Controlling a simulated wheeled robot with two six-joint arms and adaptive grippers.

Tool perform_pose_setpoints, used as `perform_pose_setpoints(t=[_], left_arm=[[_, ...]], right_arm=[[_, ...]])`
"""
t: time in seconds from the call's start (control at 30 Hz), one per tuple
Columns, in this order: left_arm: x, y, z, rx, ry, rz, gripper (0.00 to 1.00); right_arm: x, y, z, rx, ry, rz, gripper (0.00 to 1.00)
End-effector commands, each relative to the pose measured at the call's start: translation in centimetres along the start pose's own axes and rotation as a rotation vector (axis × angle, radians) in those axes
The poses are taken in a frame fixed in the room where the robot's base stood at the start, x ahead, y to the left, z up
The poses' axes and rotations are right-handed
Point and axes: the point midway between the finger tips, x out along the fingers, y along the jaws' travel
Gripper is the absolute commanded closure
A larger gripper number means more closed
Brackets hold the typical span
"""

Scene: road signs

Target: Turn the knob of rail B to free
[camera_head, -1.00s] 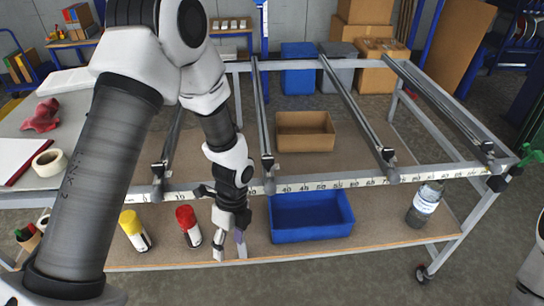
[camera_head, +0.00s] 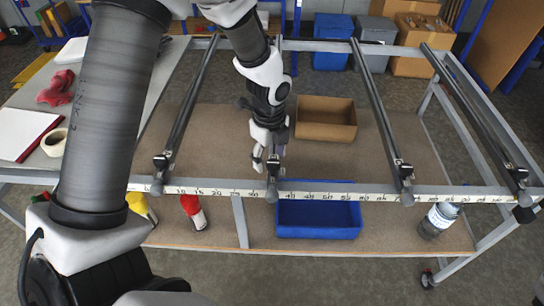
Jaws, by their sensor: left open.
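Four dark rails run front to back on the grey frame, each with a small clamp and knob near its front end. No letters can be read on them. From the left they are the first rail (camera_head: 190,105), the second rail (camera_head: 272,190), the third rail (camera_head: 378,110) and the fourth rail (camera_head: 480,115). My left gripper (camera_head: 265,164) points down, open, just at the front part of the second rail. It partly hides that rail and its knob; I cannot tell whether it touches. The turn position of the knobs is too small to read.
A numbered scale (camera_head: 330,195) runs along the front bar. Below are a blue bin (camera_head: 318,232), a cardboard box (camera_head: 326,134), a jar (camera_head: 438,220), a red-capped bottle (camera_head: 194,212) and a yellow-capped bottle (camera_head: 142,207). A side table (camera_head: 50,105) stands at the left.

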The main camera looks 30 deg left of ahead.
Motion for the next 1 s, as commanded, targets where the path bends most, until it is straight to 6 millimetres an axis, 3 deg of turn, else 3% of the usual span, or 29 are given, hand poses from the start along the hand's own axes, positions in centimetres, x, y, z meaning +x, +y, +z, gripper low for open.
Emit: perform_pose_setpoints(t=[0.13,0.4,0.57,0.6,1.0], left_arm=[[2.0,0.0,0.0,-0.001,0.0,0.002,0.36],[2.4,-0.1,0.0,0.0,-0.001,-0.001,0.36],[2.4,0.0,0.0,0.0,0.0,0.001,0.93],[2.4,0.0,0.0,0.0,0.0,0.002,0.97],[2.6,0.1,0.0,-0.005,0.001,0.005,0.97]], right_arm=[[-0.2,0.0,-0.1,0.0,0.002,0.0,0.6],[-0.2,0.0,-0.1,0.0,0.003,0.0,0.6],[-0.2,0.0,-0.1,0.0,0.002,0.0,0.6],[-0.2,0.0,-0.1,0.0,0.002,0.0,0.6],[-0.1,0.0,-0.1,0.0,0.003,0.0,0.6]])
